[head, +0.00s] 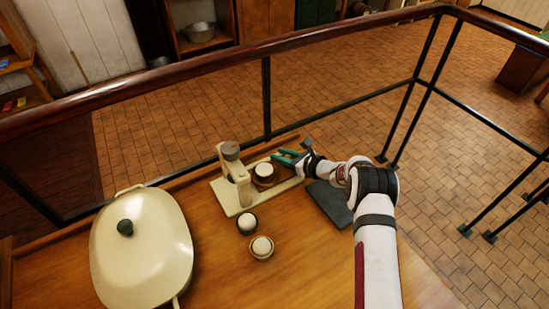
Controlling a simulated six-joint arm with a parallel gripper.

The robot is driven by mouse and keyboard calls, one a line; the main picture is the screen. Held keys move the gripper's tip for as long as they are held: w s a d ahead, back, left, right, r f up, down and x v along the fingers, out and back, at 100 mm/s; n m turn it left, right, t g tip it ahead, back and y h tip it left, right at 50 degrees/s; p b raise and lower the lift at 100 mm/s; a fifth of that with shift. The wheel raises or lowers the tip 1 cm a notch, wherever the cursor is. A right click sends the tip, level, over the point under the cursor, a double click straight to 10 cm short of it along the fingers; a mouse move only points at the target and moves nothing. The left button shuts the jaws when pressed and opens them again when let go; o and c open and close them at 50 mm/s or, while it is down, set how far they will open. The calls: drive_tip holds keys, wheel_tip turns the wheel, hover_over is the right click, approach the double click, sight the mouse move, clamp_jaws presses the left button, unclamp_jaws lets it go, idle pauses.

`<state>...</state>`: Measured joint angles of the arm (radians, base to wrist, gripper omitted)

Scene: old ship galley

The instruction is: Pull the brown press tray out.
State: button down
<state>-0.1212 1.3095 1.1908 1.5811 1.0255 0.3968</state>
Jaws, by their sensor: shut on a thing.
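The cream press (243,190) stands on the wooden table, with an upright post and a head at its left end. The brown press tray (265,183) is on the press base, to the right of the post and head. A white round piece sits in the tray. My gripper (283,157) reaches in from the right, its teal fingers at the tray's far right edge. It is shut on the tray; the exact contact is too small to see.
Two small round holders with white tops (247,224) (262,247) stand in front of the press. A large cream lidded pan (142,255) is at left. A dark flat slab (330,203) lies under my arm. A railing (266,95) runs behind the table.

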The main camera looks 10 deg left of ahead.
drive_tip(key=c, duration=0.6)
unclamp_jaws()
drive_tip(key=v, duration=1.5)
drive_tip(key=shift+s+d+r, duration=0.25)
